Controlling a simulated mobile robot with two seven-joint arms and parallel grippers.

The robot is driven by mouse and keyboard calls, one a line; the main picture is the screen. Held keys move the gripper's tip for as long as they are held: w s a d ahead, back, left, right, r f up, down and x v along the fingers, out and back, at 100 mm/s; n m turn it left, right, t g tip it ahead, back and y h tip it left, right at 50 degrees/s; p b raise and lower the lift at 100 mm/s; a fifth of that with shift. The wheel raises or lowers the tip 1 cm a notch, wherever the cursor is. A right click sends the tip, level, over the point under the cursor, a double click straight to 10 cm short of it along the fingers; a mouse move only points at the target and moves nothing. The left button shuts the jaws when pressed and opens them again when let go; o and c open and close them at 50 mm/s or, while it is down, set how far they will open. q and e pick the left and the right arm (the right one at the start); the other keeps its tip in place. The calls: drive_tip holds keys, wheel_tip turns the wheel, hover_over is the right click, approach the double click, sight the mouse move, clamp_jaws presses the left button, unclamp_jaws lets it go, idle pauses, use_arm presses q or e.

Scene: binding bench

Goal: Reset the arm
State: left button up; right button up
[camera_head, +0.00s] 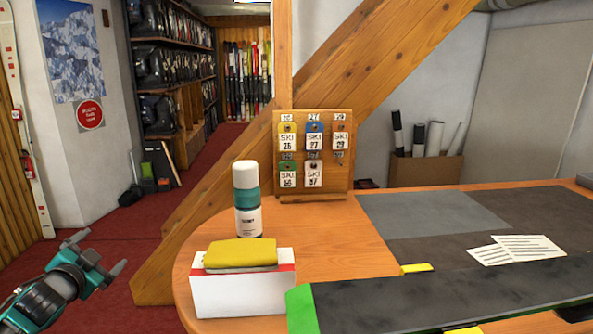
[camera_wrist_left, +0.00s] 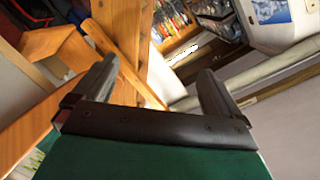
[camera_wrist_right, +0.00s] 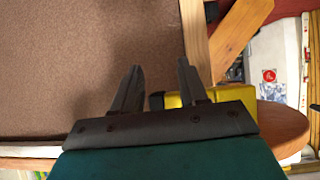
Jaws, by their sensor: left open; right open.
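My left gripper (camera_head: 98,262) is at the lower left of the head view, clear of the bench's left end, over the red floor. Its two fingers stand apart with nothing between them, and the left wrist view shows the same open fingers (camera_wrist_left: 156,90). My right gripper is outside the head view. In the right wrist view its fingers (camera_wrist_right: 160,85) are apart and empty.
The wooden bench (camera_head: 350,240) holds a white box (camera_head: 240,296) with a yellow cloth (camera_head: 241,252), a bottle (camera_head: 247,200), a tag board (camera_head: 345,180), paper sheets (camera_head: 515,248) and a long dark ski (camera_head: 430,298) along the front. A diagonal wooden beam (camera_head: 215,190) stands behind.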

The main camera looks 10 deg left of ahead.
use_arm(q)
drive_tip(key=s+d+f+g+h, duration=0.1)
drive_tip(key=s+d+f+h, duration=0.1)
drive_tip(key=s+d+f, duration=0.45)
drive_tip(key=s+d+f+g+h, duration=0.2)
drive_tip(key=s+d+f, duration=0.1)
drive_tip(key=d+f, duration=0.7)
drive_tip(key=s+d+f+n+g+h, duration=0.1)
drive_tip(key=s+d+f+n, duration=0.1)
drive_tip(key=s+d, duration=0.6)
drive_tip(key=s+d+f+n+h, duration=0.1)
drive_tip(key=s+d+f+n, duration=0.1)
drive_tip(key=s+d+f, duration=0.2)
drive_tip(key=s+d, duration=0.3)
drive_tip(key=d, duration=0.1)
drive_tip(key=shift+s+d+f+g, duration=0.15)
drive_tip(key=shift+s+f+g, duration=0.05)
drive_tip(key=shift+s+g, duration=0.2)
